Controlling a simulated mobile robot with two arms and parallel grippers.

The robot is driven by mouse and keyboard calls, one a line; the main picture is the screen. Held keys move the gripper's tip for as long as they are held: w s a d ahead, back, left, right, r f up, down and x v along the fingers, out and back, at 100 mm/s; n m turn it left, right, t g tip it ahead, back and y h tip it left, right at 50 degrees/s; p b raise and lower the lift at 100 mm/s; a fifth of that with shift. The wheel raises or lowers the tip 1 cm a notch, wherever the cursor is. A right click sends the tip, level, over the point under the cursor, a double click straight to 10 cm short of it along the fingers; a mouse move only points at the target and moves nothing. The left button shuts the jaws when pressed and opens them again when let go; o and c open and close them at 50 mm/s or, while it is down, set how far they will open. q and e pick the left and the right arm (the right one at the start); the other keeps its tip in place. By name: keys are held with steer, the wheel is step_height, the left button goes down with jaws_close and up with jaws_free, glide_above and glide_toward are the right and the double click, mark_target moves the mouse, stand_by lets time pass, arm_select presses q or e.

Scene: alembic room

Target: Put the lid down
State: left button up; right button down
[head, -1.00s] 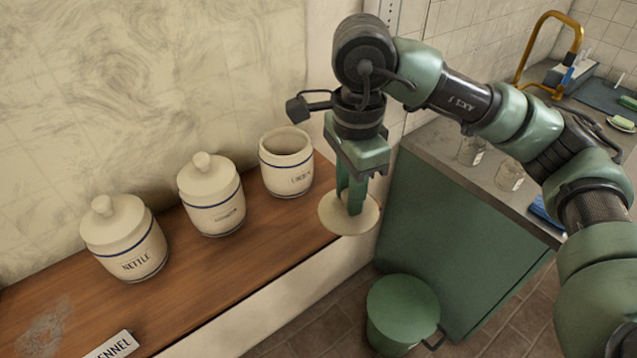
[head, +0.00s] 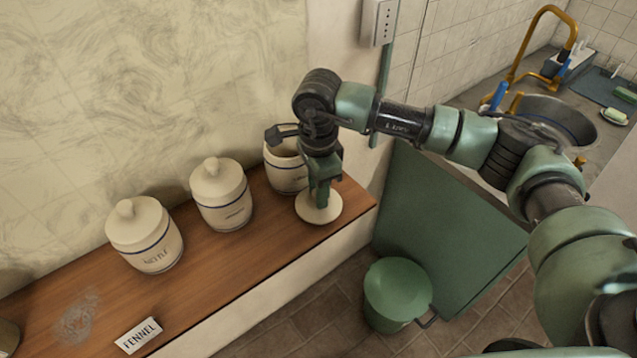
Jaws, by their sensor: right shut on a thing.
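The round cream lid (head: 327,210) is at the right end of the wooden shelf, in front of the open jar. My right gripper (head: 321,198) points down and is shut on the lid's knob, which the fingers hide. The lid looks level and is at or just above the wood; I cannot tell if it touches. The open jar (head: 284,174) stands behind the gripper, partly hidden by it. My left gripper is not in view.
Two lidded jars, one (head: 221,194) in the middle and one (head: 146,237) further left, stand on the shelf (head: 240,262). A FENNEL label (head: 139,335) lies near the front edge. A green bin (head: 396,292) stands on the floor below.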

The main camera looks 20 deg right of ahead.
steer(key=shift+f, duration=0.1)
steer(key=shift+f+b, duration=0.15)
steer(key=shift+b, duration=0.15)
steer(key=c, duration=1.2)
jaws_free()
steer(key=shift+o, duration=0.2)
steer(key=shift+r, duration=0.35)
step_height(320, 180, up, 12)
steer(key=b, duration=0.3)
steer(key=shift+f, duration=0.15)
